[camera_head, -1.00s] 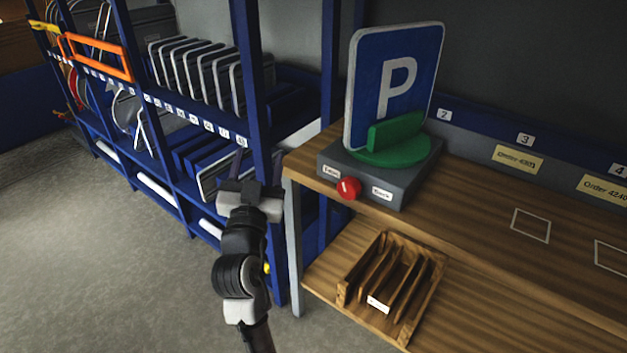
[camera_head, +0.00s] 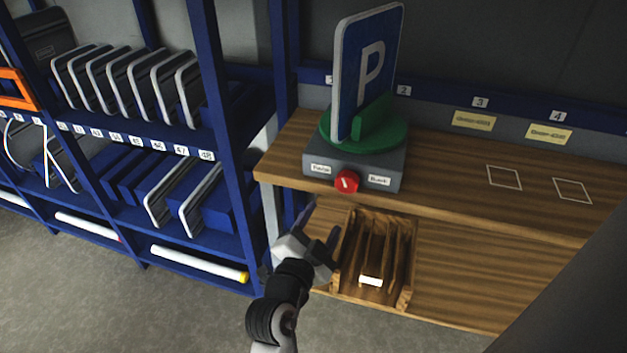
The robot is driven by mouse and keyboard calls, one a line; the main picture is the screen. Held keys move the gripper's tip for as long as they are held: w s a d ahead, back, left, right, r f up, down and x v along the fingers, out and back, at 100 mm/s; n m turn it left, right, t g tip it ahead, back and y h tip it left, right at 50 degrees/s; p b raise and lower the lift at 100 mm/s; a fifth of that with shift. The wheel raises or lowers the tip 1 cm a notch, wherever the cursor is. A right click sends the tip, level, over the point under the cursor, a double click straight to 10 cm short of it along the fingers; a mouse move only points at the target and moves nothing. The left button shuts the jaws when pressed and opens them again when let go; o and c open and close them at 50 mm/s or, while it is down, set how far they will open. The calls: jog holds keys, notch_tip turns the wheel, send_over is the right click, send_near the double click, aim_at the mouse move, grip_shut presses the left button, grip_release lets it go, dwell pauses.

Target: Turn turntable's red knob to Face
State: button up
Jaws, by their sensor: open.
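The turntable's grey base (camera_head: 352,165) stands at the left end of the wooden bench. Its green round top (camera_head: 385,136) carries a blue parking sign (camera_head: 368,65) with a white P, held upright in a green holder. The red knob (camera_head: 346,181) is on the front of the base, between a left label (camera_head: 320,169), probably Face, and a right label (camera_head: 379,181) reading Back. The knob's white mark looks close to upright. My gripper (camera_head: 322,238) is open and empty, below and left of the knob and apart from it in the picture.
A wooden slotted rack (camera_head: 405,262) sits on the lower shelf, right of my gripper. A blue shelving unit (camera_head: 222,110) with sign plates stands at the left. The bench top (camera_head: 455,190) right of the turntable is bare, with white outlined squares.

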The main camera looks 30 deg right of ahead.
aim_at(345, 186)
jog(key=b+x, duration=0.2)
jog(key=x, duration=0.5)
jog(key=b+x, duration=0.2)
jog(key=x, duration=0.4)
jog(key=shift+s+d+f+b, duration=0.15)
jog(key=shift+d+b, duration=0.15)
jog(key=shift+d, duration=0.25)
jog(key=shift+c, duration=0.4)
jog(key=c, duration=0.6)
